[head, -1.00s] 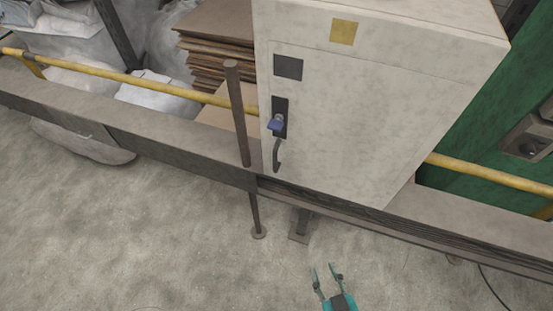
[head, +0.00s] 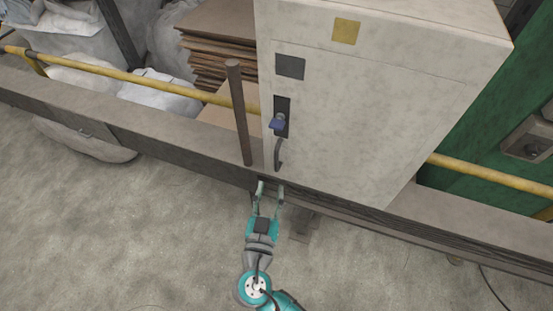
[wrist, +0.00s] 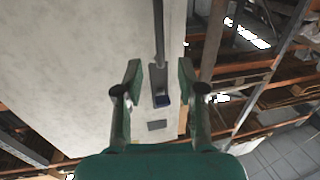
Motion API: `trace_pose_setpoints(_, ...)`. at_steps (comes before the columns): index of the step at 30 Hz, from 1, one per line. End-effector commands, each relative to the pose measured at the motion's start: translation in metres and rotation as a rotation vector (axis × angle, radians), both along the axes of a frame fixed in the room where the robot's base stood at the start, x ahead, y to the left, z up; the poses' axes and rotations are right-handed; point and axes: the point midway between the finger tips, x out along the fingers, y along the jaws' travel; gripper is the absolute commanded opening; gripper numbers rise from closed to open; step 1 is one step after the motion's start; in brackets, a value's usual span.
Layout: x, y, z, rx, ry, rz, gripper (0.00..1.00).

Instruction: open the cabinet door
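The cabinet (head: 370,110) is a pale, stained box with its door front facing me. A dark curved handle (head: 279,154) sits low on the door's left side. Just above it is a dark lock plate with a blue knob (head: 278,123). My gripper (head: 271,188) is open and empty, just below the handle in the head view and apart from it. In the wrist view, the gripper's fingers (wrist: 159,78) stand wide apart. The door looks shut.
A brown upright post (head: 239,112) stands just left of the door. A yellow rail (head: 120,76) and a grey beam (head: 140,139) run past the cabinet. White sacks, stacked boards (head: 218,40) and a green machine (head: 485,150) lie behind. The concrete floor (head: 110,230) in front is clear.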

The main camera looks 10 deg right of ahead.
Motion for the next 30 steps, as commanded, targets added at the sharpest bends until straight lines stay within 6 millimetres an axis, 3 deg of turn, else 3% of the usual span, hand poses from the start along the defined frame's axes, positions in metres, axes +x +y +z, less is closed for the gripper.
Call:
trace_pose_setpoints(18,0.087,-0.026,-0.001,-0.001,0.002,-0.001,0.39)
trace_pose_setpoints(30,0.100,-0.030,-0.001,-0.003,0.003,0.001,0.39)
